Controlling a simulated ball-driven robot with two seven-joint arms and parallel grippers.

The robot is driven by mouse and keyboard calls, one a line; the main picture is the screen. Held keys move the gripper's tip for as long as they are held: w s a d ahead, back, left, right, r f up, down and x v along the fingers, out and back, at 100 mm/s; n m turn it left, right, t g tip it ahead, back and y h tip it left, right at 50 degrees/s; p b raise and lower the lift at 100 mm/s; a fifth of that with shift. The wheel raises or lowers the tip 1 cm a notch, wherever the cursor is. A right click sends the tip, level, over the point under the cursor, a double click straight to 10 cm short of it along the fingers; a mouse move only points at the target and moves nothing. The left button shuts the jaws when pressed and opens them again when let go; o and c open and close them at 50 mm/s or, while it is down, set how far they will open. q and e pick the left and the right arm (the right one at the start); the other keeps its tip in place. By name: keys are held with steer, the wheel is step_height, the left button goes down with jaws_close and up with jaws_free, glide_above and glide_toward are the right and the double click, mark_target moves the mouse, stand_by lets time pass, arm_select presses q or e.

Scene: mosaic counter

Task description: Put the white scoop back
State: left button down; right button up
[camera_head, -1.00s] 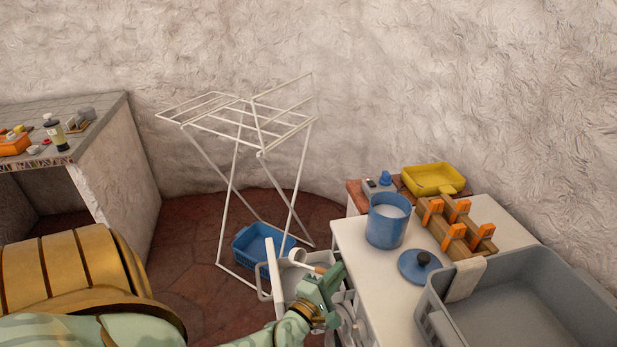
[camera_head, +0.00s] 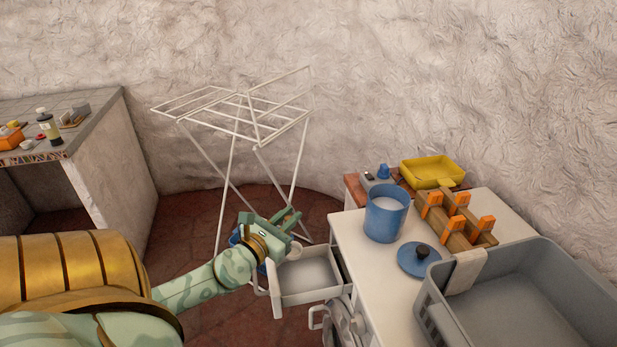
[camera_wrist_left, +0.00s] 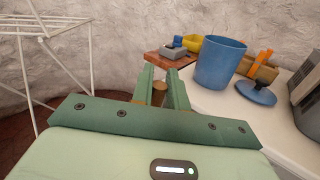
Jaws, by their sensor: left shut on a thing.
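The white scoop (camera_head: 295,251) shows only in part in the head view, its pale bowl just below my left gripper (camera_head: 287,218). The gripper is shut on the scoop's handle, whose brown wooden end (camera_wrist_left: 159,88) shows between the fingers in the left wrist view. The gripper is over the back left of an open white drawer (camera_head: 306,278). The blue canister (camera_head: 386,219) stands open on the white counter, with white contents inside. Its blue lid (camera_head: 411,262) with a dark knob lies in front of it. The canister (camera_wrist_left: 218,64) and lid (camera_wrist_left: 258,93) also show in the wrist view. My right gripper is out of view.
A white drying rack (camera_head: 231,150) stands behind the gripper, close to it. A grey basin (camera_head: 437,315), a wooden rack with orange clips (camera_head: 456,241) and a yellow tray (camera_head: 432,172) crowd the counter's right and back. The drawer's bottom looks empty.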

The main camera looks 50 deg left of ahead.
arm_select(q)
steer(key=shift+s+a+f+n+b, duration=0.1)
steer(key=shift+a+f+n+b, duration=0.4)
steer(key=shift+a, duration=0.15)
steer(key=shift+a+r, duration=0.25)
steer(key=shift+r, duration=0.15)
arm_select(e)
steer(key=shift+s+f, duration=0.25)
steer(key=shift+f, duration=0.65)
